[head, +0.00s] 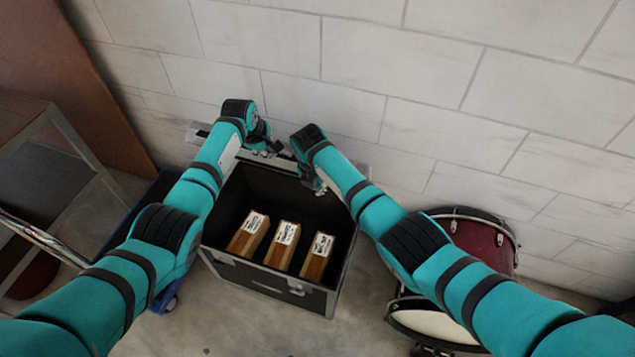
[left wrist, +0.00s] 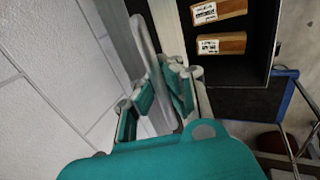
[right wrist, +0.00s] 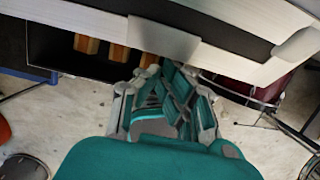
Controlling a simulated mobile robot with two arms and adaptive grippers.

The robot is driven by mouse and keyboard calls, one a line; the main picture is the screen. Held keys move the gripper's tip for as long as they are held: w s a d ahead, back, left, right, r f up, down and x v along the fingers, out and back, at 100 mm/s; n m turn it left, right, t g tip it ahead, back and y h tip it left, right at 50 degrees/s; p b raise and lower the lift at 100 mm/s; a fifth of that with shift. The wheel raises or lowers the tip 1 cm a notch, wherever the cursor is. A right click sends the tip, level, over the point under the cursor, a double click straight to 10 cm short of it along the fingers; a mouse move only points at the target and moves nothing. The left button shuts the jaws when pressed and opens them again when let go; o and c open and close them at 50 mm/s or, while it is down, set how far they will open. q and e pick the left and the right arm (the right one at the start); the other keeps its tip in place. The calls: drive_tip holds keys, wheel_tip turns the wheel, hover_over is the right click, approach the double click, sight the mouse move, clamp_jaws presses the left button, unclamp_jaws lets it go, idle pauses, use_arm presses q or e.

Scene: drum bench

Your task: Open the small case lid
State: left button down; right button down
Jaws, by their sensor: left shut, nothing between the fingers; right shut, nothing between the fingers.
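The small case (head: 250,278) is a black box with metal edges, standing on the floor against the wall. Its lid (head: 225,152) is up at the back, seen nearly edge-on, and the inside is in view. My left gripper (head: 268,148) is shut and empty at the lid's left part; in the left wrist view its fingers (left wrist: 165,95) are beside the pale lid edge. My right gripper (head: 316,186) is shut and empty near the lid's right part, over the back of the opening. In the right wrist view its fingers (right wrist: 160,85) are below the lid's edge (right wrist: 165,38).
Three wooden blocks (head: 283,246) with white labels stand inside the case. A red drum (head: 478,240) is to the right. A blue dolly (head: 165,300) and a metal-framed stand (head: 50,115) are to the left. The white block wall is close behind the lid.

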use_arm(q)
drive_tip(key=shift+r, duration=0.15)
use_arm(e)
drive_tip(key=shift+w+d+r, duration=0.1)
drive_tip(key=shift+w+r, duration=0.1)
drive_tip(key=shift+w, duration=0.05)
